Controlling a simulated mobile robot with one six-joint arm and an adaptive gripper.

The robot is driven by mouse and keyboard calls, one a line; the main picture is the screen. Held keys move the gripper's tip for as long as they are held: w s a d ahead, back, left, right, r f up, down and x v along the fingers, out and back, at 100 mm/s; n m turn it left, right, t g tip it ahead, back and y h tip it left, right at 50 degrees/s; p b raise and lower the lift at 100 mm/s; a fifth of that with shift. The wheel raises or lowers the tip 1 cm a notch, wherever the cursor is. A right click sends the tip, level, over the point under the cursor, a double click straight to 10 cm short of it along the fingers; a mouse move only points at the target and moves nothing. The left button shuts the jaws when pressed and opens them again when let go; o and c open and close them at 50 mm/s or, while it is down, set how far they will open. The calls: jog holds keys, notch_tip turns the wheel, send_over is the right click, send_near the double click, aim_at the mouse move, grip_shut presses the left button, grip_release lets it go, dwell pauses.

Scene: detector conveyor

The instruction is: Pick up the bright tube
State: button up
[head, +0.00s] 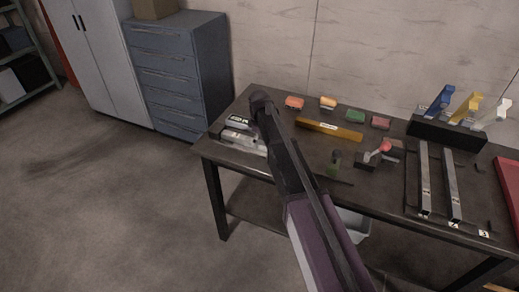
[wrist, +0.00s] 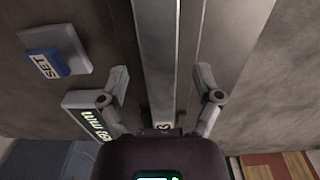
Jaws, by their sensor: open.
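A bright silvery tube (wrist: 166,30) runs lengthwise through the middle of the wrist view, with a small dark mark at its near end. My gripper (wrist: 161,76) is open, with one finger on each side of the tube and a gap on both sides. I cannot tell how far above the tube the fingertips are. Two more silvery tubes lie side by side in a rack at the right: one (head: 424,178) at the first numbered place, one (head: 452,185) at the second.
A display box (wrist: 93,120) and a blue SET button (wrist: 48,64) on a pale block lie left of the tube.

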jog(key=shift+f+b, duration=0.5)
jog(key=shift+f, duration=0.3)
grip_shut()
